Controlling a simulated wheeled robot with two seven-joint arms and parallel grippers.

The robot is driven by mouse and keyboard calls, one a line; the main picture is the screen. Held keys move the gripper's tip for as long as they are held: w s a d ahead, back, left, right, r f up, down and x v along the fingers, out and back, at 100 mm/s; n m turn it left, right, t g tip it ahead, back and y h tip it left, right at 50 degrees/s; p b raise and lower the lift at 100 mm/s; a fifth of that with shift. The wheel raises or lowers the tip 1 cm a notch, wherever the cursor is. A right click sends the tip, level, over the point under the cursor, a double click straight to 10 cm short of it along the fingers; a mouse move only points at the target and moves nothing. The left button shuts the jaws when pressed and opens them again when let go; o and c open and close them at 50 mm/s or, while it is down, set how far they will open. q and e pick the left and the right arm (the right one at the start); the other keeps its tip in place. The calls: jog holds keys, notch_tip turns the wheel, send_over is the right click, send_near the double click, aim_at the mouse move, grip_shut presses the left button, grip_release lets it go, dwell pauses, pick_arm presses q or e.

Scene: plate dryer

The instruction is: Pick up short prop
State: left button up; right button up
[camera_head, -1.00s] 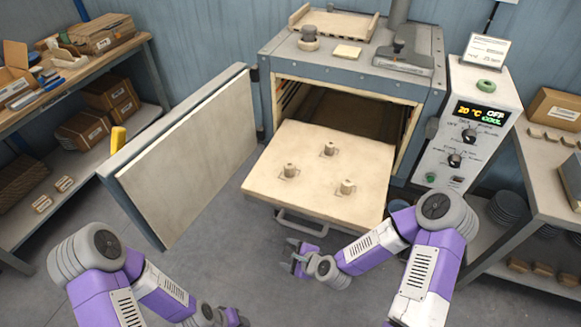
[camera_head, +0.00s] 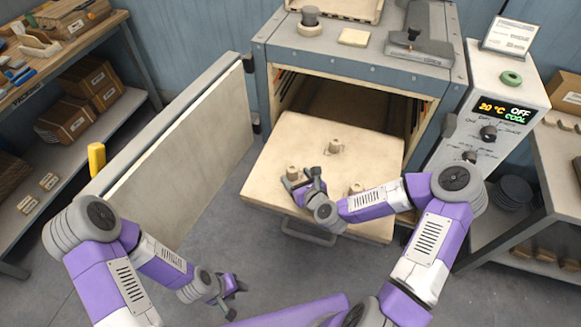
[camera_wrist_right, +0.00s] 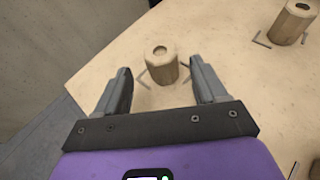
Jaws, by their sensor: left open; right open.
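Several short props would look alike; three stubby tan props stand on the pulled-out kiln shelf (camera_head: 275,150). The left prop (camera_head: 292,172) is just beyond my right gripper (camera_head: 301,183). The back prop (camera_head: 336,146) stands clear, and the right prop (camera_head: 356,187) is partly hidden by my right arm. In the right wrist view a faceted prop (camera_wrist_right: 162,66) with a hole in its top stands upright between and slightly beyond the open fingertips, with no contact visible. Another prop (camera_wrist_right: 292,23) is at upper right. My left gripper (camera_head: 237,294) is open and empty, low in front of the shelf.
The open kiln door (camera_head: 190,150) stands left of the shelf. The kiln (camera_head: 350,60) is behind, and its control box (camera_head: 490,115) reads 20 °C, OFF, COOL. The shelf handle (camera_head: 308,234) sticks out in front. Thin corner marks surround the props.

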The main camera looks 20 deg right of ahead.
aim_at(295, 175)
jog(key=b+x, duration=0.1)
jog(key=x, duration=0.4)
jog(key=shift+d+f, duration=0.15)
jog(key=shift+w, duration=0.1)
jog(key=c, duration=1.1)
